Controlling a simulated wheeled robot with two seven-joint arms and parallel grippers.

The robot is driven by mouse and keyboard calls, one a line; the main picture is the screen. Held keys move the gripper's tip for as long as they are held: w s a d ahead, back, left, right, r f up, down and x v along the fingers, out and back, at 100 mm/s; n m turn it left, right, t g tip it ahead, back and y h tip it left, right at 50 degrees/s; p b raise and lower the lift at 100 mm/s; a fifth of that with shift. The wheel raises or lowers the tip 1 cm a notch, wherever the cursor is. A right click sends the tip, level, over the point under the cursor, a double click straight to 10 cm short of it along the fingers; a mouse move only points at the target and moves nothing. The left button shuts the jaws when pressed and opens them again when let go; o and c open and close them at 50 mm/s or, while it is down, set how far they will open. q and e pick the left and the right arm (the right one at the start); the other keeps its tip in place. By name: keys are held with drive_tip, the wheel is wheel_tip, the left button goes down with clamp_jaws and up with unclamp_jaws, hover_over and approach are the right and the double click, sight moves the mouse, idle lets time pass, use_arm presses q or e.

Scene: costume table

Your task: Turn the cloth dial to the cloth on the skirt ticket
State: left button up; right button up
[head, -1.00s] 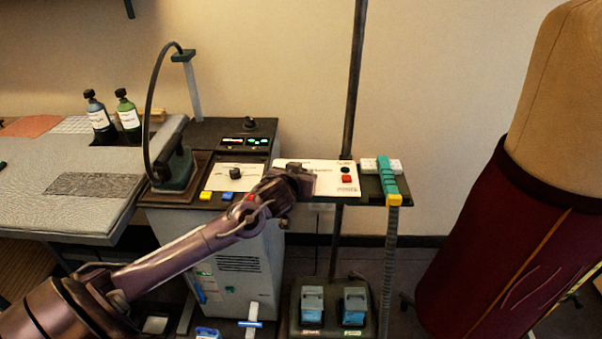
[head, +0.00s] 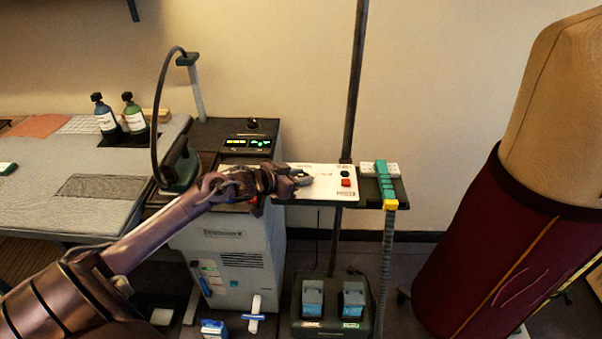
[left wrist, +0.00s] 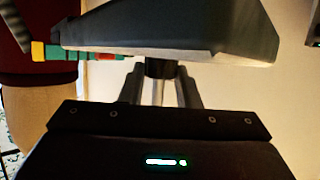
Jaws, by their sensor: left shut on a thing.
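My left gripper (head: 300,180) is over the white panel (head: 327,183) right of the iron station. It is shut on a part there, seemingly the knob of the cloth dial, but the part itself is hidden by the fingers. The dark red skirt (head: 480,250) hangs on the dress form at the right. I cannot make out a ticket on it. My right gripper is not in view.
A console (head: 245,146) with green lights and a black knob (head: 252,123) is behind. A red button (head: 345,183) and a teal holder (head: 384,183) are right of my gripper. A dark pole rises behind the panel.

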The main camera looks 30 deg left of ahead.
use_arm(q)
drive_tip(key=shift+w+a+f+m+h+b, duration=0.1)
drive_tip(key=shift+a+m+h+b, duration=0.1)
drive_tip(key=shift+m+h+b, duration=0.25)
drive_tip(key=m+g+h+b, duration=0.2)
drive_tip(key=m+h+b, duration=0.1)
drive_tip(key=h+b, duration=0.1)
drive_tip(key=shift+w+a+m, duration=0.1)
drive_tip(key=shift+a+m, duration=0.05)
drive_tip(key=shift+m, duration=0.1)
drive_tip(key=shift+m+g+h+b, duration=0.35)
drive_tip(key=shift+m+g+b, duration=0.15)
drive_tip(key=shift+b, duration=0.55)
drive_tip(key=o, duration=1)
drive_tip(key=shift+c, duration=0.2)
